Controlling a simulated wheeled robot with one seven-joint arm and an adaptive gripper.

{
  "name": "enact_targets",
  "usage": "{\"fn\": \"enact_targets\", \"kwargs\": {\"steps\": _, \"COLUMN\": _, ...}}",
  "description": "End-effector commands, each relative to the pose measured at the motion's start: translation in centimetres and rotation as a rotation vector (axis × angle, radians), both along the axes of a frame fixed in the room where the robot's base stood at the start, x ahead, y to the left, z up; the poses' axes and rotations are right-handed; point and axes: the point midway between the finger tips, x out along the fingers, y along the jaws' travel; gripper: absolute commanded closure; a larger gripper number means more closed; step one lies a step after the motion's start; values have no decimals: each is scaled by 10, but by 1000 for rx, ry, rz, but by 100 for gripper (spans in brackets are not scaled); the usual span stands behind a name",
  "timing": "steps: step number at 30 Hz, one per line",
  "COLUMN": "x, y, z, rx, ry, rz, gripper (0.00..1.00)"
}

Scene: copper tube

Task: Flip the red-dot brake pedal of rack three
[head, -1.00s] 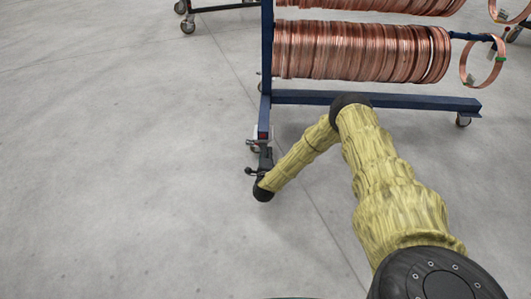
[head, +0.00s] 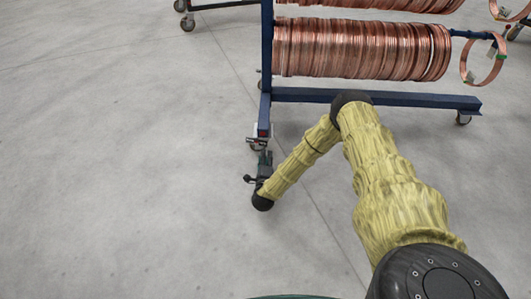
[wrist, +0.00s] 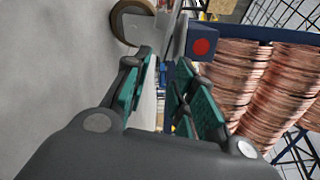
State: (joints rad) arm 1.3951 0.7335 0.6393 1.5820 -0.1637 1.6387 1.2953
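The red dot (wrist: 201,46) is on the end face of a blue rack beam, with a caster wheel (wrist: 132,22) beside it. A grey metal brake pedal (wrist: 173,38) shows between wheel and beam, just beyond my fingertips. My gripper (wrist: 165,68) has its green-padded fingers apart with nothing visibly held between them. In the head view my gripper (head: 264,158) is low at the near foot of the blue rack (head: 266,110), close in front of the caster. The pedal is too small there to tell its tilt.
Copper tube coils (head: 360,50) hang on the rack, above and behind my gripper. A blue base beam (head: 400,99) runs right to another caster (head: 463,119). Another rack's caster (head: 187,24) stands at the back left. The grey floor at left is clear.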

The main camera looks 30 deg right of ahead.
Motion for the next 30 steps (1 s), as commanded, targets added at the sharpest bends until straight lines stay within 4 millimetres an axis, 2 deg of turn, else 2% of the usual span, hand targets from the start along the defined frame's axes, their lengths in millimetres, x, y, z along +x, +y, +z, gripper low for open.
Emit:
{"fn": "enact_targets", "kwargs": {"steps": 6, "x": -32, "y": 23, "z": 0, "rx": 2, "ry": 1, "rz": 1, "gripper": 74}}
{"fn": "enact_targets", "kwargs": {"steps": 12, "x": -49, "y": 36, "z": 0, "rx": 1, "ry": 0, "rz": 0, "gripper": 74}}
{"fn": "enact_targets", "kwargs": {"steps": 18, "x": -55, "y": 41, "z": 0, "rx": 1, "ry": -1, "rz": 0, "gripper": 74}}
{"fn": "enact_targets", "kwargs": {"steps": 30, "x": -55, "y": 41, "z": 0, "rx": 1, "ry": -1, "rz": 0, "gripper": 74}}
